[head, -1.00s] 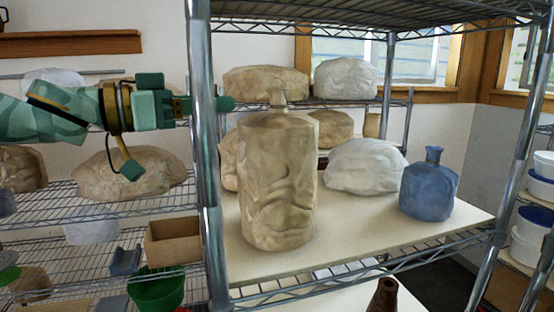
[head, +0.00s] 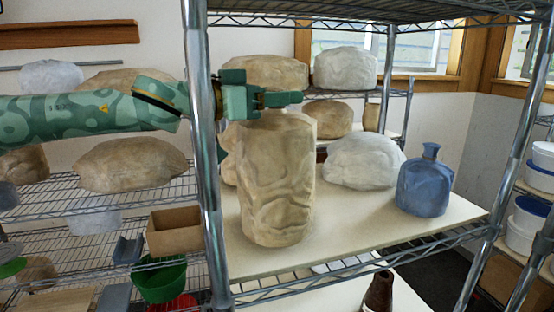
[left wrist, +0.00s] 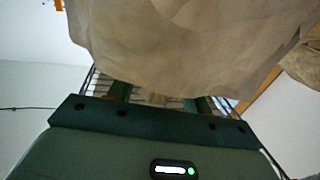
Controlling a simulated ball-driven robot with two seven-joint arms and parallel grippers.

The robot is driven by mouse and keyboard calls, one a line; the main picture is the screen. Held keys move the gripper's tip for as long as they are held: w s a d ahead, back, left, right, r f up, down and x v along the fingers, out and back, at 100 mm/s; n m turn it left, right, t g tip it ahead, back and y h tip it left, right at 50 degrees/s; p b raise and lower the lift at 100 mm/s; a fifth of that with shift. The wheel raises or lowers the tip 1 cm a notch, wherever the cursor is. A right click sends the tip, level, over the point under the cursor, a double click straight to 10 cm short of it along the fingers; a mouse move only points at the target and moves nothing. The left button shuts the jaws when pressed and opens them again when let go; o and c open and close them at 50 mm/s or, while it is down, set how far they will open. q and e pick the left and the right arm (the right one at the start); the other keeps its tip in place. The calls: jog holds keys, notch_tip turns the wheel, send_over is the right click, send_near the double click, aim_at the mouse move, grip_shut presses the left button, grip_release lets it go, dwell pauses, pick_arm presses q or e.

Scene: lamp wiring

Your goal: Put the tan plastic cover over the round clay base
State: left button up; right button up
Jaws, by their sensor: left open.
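A tall tan bottle-shaped form (head: 277,185) with a wrinkled, plastic-like surface stands upright on the pale shelf board. I cannot tell whether it is the plastic cover, the clay base, or both. In the left wrist view a large tan wrinkled surface (left wrist: 190,45) fills the top middle, above my gripper's body; the fingertips are hidden there. My right gripper is not in view.
A metal shelf post (head: 205,150) stands in front of my left arm. A blue bottle (head: 425,182) stands right on the pale board (head: 375,225), and a white lump (head: 362,162) lies behind. Tan lumps (head: 130,165) sit on the left racks. The board's front right is clear.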

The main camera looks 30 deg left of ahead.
pick_arm(q)
jog(key=shift+x, duration=0.9)
jog(key=shift+s, duration=0.1)
grip_shut()
